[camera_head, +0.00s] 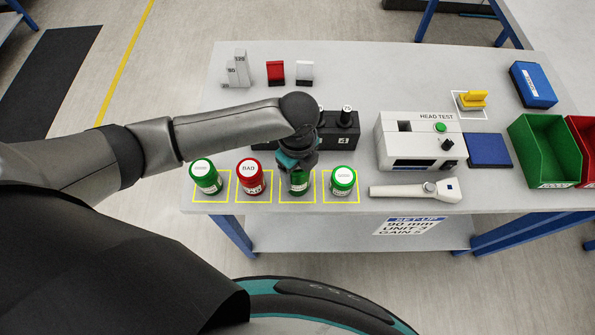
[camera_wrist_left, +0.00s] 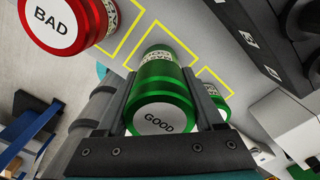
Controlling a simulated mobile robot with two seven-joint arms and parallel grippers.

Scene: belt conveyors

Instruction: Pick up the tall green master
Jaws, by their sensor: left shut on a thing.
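My left gripper (camera_head: 298,170) is shut on a green master (camera_head: 299,186) over the third yellow square from the left. In the left wrist view, this green master (camera_wrist_left: 162,88) lies between my fingers (camera_wrist_left: 158,98), its white GOOD label facing the camera. I cannot tell whether it is clear of the table. Another green master (camera_head: 206,178) stands in the leftmost square, and a green one (camera_head: 343,179) in the rightmost. A red master (camera_head: 250,175) labelled BAD stands just left of my gripper; it also shows in the left wrist view (camera_wrist_left: 68,20). My right gripper is out of view.
A grey handheld instrument (camera_head: 415,191) lies right of the squares. The HEAD TEST box (camera_head: 418,144) stands behind it. A dark holder (camera_head: 345,135) is behind my gripper, partly hidden by my arm. Green (camera_head: 545,150) and red bins (camera_head: 584,140) stand at the right edge.

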